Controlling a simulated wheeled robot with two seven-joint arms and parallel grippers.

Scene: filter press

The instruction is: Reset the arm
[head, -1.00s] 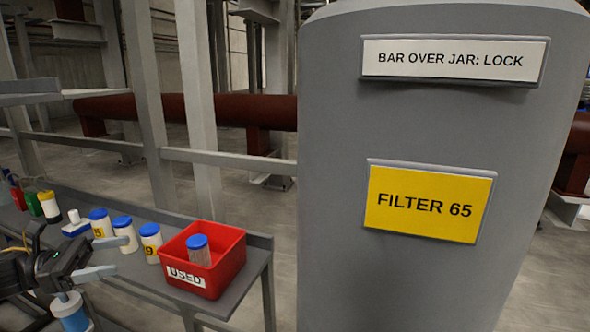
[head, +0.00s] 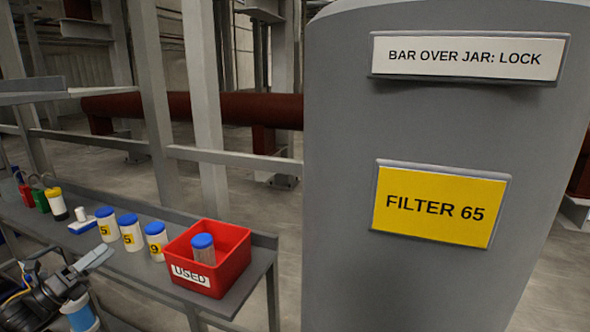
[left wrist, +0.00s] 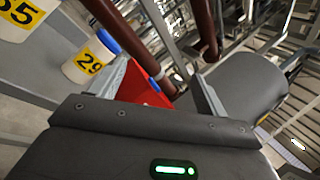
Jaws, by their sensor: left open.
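My left gripper (head: 66,266) is at the lower left in the head view, in front of the grey bench (head: 150,283) and to the left of the red USED bin (head: 228,275). Its fingers are apart with nothing between them; they also show in the left wrist view (left wrist: 163,85). Blue-lidded white jars stand on the bench, the nearest to the bin being one jar (head: 156,241). Another blue-lidded jar (head: 203,249) stands inside the bin. My right gripper is not in view.
A large grey tank (head: 350,275) fills the right side, with a yellow FILTER 65 sign (head: 441,204) and a white BAR OVER JAR: LOCK sign (head: 465,57). A yellow-topped dark bottle (head: 54,203) and small coloured items stand at the bench's far left.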

